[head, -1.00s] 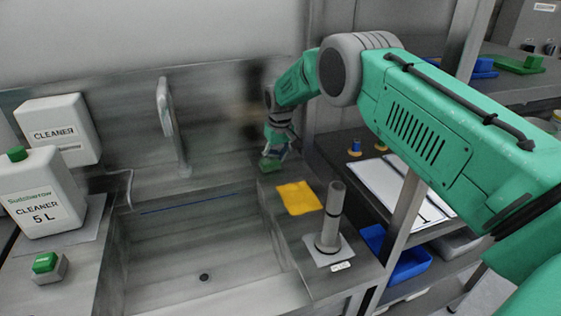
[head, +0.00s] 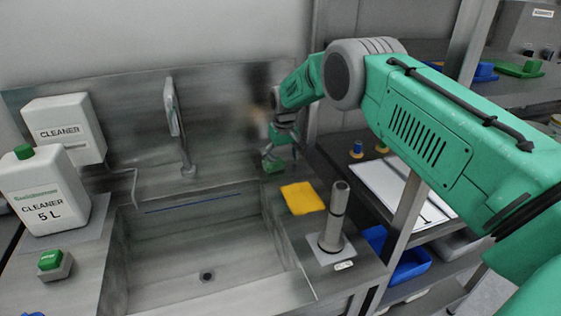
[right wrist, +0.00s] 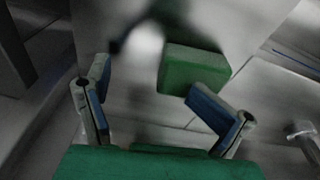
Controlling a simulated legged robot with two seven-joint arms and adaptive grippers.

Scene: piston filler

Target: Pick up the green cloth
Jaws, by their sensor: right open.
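The green cloth (head: 272,166) looks like a small thick folded block. It lies on the steel counter at the sink's back right corner. In the right wrist view, the green cloth (right wrist: 192,66) sits beyond the right-hand finger, whose tip overlaps its lower edge. My right gripper (head: 275,153) is just above or beside the cloth in the head view. In the right wrist view, my right gripper (right wrist: 148,88) has its fingers spread with nothing between them. The cloth is off-centre from the gap; I cannot tell whether a finger touches it. My left gripper is out of view.
A yellow cloth (head: 302,198) and a grey cylinder on a stand (head: 334,220) are in front of the green cloth. The sink (head: 200,235) is to the left, with a tap (head: 176,120). A post (head: 412,190) and shelves stand right. Cleaner containers (head: 45,192) are far left.

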